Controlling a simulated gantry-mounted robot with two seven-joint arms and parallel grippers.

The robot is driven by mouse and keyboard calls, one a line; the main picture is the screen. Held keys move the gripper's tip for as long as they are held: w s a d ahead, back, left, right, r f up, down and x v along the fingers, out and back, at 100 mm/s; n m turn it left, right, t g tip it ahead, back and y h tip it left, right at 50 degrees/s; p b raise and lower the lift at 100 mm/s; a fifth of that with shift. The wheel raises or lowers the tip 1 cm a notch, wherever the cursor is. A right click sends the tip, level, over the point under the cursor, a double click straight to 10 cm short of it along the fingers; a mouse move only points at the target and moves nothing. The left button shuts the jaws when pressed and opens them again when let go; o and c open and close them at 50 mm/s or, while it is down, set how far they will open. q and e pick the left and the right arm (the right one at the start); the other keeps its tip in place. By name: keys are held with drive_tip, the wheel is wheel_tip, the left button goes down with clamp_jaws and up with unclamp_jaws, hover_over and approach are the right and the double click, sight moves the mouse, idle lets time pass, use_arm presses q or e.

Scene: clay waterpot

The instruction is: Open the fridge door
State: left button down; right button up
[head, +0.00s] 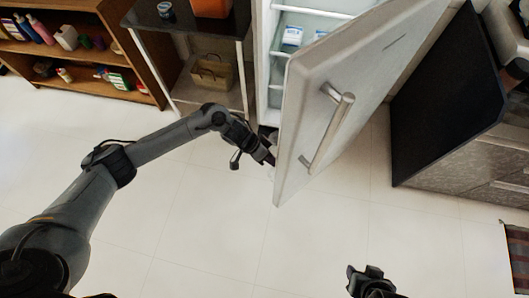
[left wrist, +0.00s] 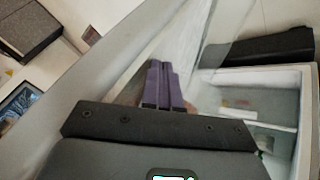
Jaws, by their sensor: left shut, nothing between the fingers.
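The white fridge door (head: 330,100) stands swung open, with a silver bar handle (head: 330,132) on its outer face. The fridge interior (head: 285,58) with shelves and a few items shows to the left of the door. My left gripper (head: 268,157) is at the door's inner side near its lower free edge; whether it touches is unclear. In the left wrist view its purple fingers (left wrist: 161,82) are together and empty, with the pale door panel (left wrist: 100,65) close by. My right gripper (head: 370,280) shows only partly at the bottom edge; its fingers are unclear.
A wooden shelf (head: 75,50) with bottles stands at the far left. A dark-topped side table (head: 185,20) with a basket (head: 211,74) stands left of the fridge. A dark counter (head: 445,100) is right of the door. The tiled floor (head: 215,225) in front is clear.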

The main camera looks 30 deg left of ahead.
use_arm(q)
drive_tip(key=shift+s+d, duration=0.25)
drive_tip(key=shift+d, duration=0.25)
use_arm(e)
drive_tip(key=shift+d, duration=0.1)
